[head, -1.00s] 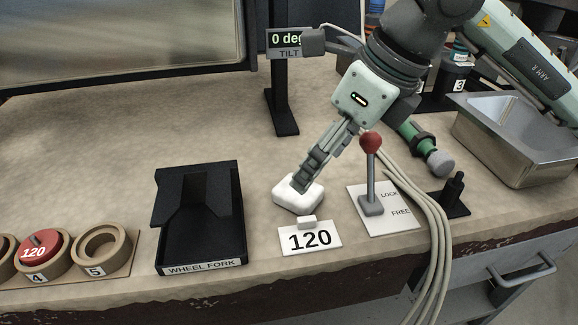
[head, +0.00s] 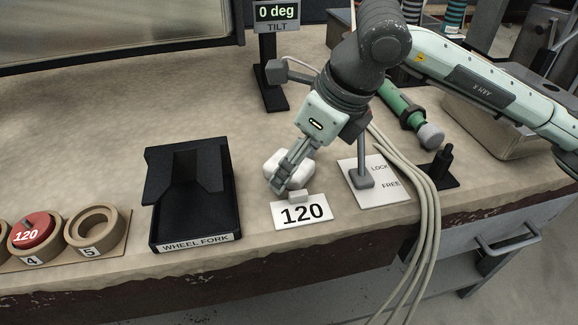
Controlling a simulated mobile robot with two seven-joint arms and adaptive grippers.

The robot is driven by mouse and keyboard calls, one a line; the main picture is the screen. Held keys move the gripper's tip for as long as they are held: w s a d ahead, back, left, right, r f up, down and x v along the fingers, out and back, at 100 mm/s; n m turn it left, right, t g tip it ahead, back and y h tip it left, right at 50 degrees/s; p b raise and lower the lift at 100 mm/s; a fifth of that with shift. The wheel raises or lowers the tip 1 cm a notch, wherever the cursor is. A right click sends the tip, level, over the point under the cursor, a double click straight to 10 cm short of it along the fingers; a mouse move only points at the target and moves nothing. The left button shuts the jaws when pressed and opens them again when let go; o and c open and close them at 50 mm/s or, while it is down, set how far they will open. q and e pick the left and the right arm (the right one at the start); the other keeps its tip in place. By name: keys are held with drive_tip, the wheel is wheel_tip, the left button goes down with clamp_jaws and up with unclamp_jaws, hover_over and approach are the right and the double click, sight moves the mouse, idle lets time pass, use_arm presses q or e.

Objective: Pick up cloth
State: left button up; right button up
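A small white padded block (head: 299,178), the only cloth-like thing in view, lies on the bench just behind the white "120" card (head: 303,213). My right gripper (head: 278,187) reaches down from the upper right, its fingers in front of the white block and hiding part of it. The fingertips are at the block's near left side. The fingers look close together, but I cannot tell whether they touch or grip the block. My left gripper is not in view.
A black "WHEEL FORK" holder (head: 192,240) stands left of the card, with ring holders (head: 94,228) farther left. A lever on a LOCK/FREE plate (head: 385,196), loose cables (head: 432,215) and a black post (head: 441,166) are at right. The bench's front edge is close.

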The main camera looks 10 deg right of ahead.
drive_tip(key=c, duration=0.9)
